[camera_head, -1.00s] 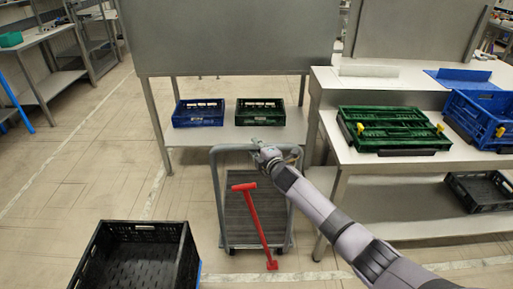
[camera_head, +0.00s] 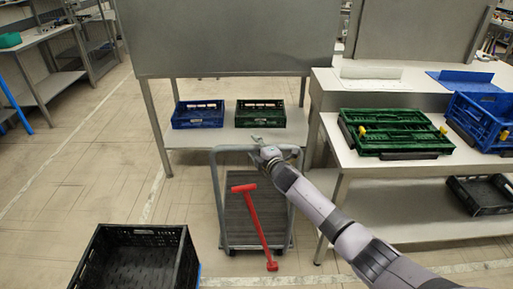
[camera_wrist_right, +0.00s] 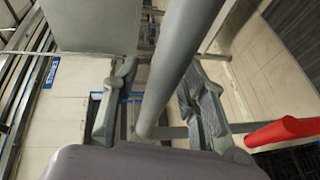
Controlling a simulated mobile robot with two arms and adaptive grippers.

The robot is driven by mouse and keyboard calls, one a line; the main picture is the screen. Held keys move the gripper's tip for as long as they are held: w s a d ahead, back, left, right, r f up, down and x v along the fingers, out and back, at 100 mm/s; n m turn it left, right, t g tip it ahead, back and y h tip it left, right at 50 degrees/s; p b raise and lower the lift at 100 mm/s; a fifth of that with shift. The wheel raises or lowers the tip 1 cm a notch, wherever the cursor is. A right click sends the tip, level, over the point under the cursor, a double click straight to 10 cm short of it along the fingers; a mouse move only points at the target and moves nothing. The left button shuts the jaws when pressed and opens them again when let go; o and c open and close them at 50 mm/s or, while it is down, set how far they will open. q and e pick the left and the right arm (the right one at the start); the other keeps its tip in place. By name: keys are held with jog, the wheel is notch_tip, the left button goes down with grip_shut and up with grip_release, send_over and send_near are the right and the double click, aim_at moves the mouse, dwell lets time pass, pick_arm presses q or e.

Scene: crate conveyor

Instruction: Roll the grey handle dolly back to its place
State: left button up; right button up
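The grey handle dolly (camera_head: 236,247) stands on the floor in front of the steel table in the head view, with its upright grey handle frame (camera_head: 216,190) towards me. My right gripper (camera_head: 260,147) is at the top bar of that handle, right of its middle. In the right wrist view the bar (camera_wrist_right: 180,70) passes between the two fingers of my right gripper (camera_wrist_right: 160,105). The fingers stand apart, with a visible gap between the left finger and the bar. My left gripper is not in view.
A red T-shaped handle (camera_head: 256,222) stands in front of the dolly. A black crate (camera_head: 140,236) is at the lower left. A blue crate (camera_head: 198,121) and a green crate (camera_head: 260,121) sit on the table's lower shelf. A workbench (camera_head: 335,150) stands close on the right.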

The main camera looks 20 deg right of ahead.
jog(key=v, duration=1.2)
dwell(0.8)
jog(key=s+d+f+m+g+h, duration=0.1)
jog(key=s+f+m+g, duration=0.15)
jog(key=f, duration=0.65)
jog(key=s+d+f+m+g+h, duration=0.1)
jog(key=s+d+f+m, duration=0.15)
jog(key=f, duration=0.65)
jog(key=s+f+m+g, duration=0.4)
jog(key=s+f, duration=1.2)
jog(key=f, duration=0.5)
jog(key=s+a+f+m+g, duration=0.1)
jog(key=s+f, duration=0.4)
jog(key=s, duration=0.7)
jog(key=s+a+f+m+g, duration=0.1)
jog(key=s+f+m+g, duration=0.2)
jog(key=s, duration=1)
jog(key=s+a+f+m+g, duration=0.2)
jog(key=s+f, duration=0.6)
jog(key=s, duration=0.4)
jog(key=shift+s+m+g, duration=0.35)
jog(key=shift+m+g, duration=0.15)
jog(key=shift+g, duration=0.15)
